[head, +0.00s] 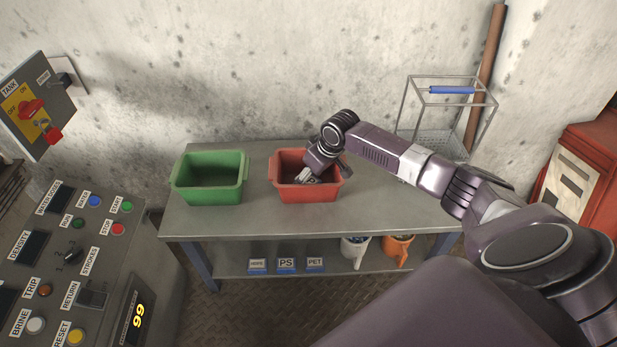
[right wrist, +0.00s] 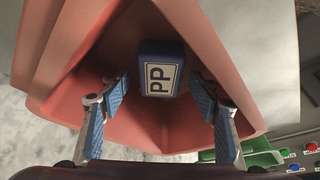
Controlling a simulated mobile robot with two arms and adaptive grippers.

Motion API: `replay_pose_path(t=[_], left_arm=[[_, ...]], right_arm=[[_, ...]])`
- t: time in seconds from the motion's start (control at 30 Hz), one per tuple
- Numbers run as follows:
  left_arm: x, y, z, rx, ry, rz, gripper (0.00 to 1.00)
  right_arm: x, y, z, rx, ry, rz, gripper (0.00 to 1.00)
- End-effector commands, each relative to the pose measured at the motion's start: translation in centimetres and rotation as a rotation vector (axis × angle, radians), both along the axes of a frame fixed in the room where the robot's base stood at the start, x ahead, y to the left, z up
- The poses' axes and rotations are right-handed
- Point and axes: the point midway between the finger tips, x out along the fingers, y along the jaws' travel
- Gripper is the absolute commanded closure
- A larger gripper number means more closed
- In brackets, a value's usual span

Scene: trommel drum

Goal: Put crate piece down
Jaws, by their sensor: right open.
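The crate piece is a blue block (right wrist: 162,47) with a white PP label. In the right wrist view it lies inside the red crate (right wrist: 85,60), near the crate's inner corner. The red crate (head: 305,195) stands on the grey table in the head view. My right gripper (head: 307,179) reaches down into it from above. In the right wrist view my right gripper (right wrist: 160,98) is open, with a finger on either side of the block and visible gaps between. In the head view the block is hidden by the gripper and crate wall. My left gripper is not in view.
A green crate (head: 210,198) stands left of the red one on the table (head: 255,222). A wire basket (head: 440,143) is at the back right. The lower shelf holds several labelled blue blocks (head: 286,265) and an orange funnel-like item (head: 396,250). A control panel (head: 62,262) is at left.

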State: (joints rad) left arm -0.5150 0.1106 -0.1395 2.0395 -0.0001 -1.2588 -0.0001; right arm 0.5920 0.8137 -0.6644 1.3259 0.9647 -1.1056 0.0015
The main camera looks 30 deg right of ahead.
Motion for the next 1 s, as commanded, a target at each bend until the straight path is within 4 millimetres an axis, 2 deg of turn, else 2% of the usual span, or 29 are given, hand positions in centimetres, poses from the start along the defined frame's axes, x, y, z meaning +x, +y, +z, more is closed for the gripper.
replay_pose_path(t=[0.17, 0.3, 0.7, 0.83, 1.0], left_arm=[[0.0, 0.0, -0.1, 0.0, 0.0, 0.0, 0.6], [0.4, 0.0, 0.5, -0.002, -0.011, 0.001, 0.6], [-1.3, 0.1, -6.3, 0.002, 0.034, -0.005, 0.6], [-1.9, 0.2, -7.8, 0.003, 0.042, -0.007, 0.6], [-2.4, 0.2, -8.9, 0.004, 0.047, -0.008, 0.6]], right_arm=[[0.1, 0.0, 0.6, -0.001, -0.003, 0.001, 0.43], [-0.3, -0.2, 2.3, -0.001, -0.001, 0.001, 0.43], [-3.0, -0.8, 9.0, -0.001, -0.001, 0.001, 0.43], [-3.7, -1.0, 10.8, 0.0, -0.001, 0.001, 0.43], [-4.3, -1.1, 12.1, 0.0, 0.0, 0.001, 0.43]])
